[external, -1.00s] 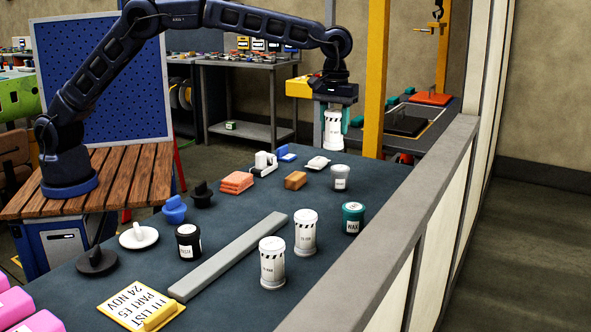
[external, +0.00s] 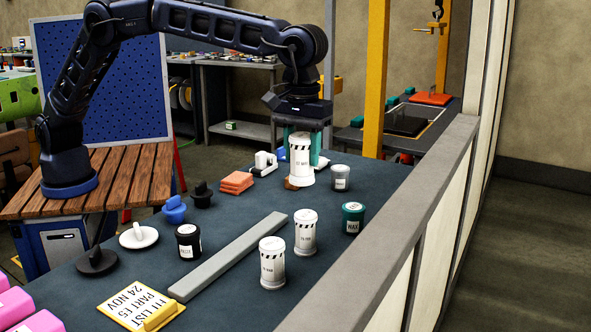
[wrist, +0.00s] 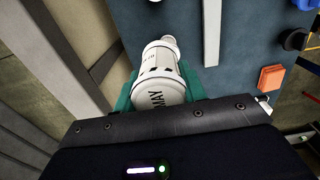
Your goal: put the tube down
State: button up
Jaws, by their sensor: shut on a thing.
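A white tube (external: 301,166) with a black-striped band and a printed label is held upright between the teal fingers of my gripper (external: 302,146). In the external view it is over the far part of the dark blue table and hides most of a small brown block (external: 290,184). I cannot tell whether its base touches the table. In the wrist view the tube (wrist: 160,75) sits between the teal fingers (wrist: 165,88), and its far end overlaps another pale round thing.
Two similar white tubes (external: 305,232) (external: 272,263) stand on the table (external: 235,290), right of a long grey bar (external: 230,257). A grey-lidded jar (external: 340,178) stands close right of the held tube, and a green wax jar (external: 353,217) nearer. Orange blocks (external: 236,182) lie left. A low wall (external: 400,220) runs along the right.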

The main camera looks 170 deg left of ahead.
jog(key=w+d, duration=1.4)
jog(key=d, duration=0.2)
notch_tip(320, 180, down, 20)
jog(key=shift+w+d+r, duration=0.1)
jog(key=shift+w+d, duration=0.05)
jog(key=shift+f, duration=0.2)
jog(key=o, duration=1)
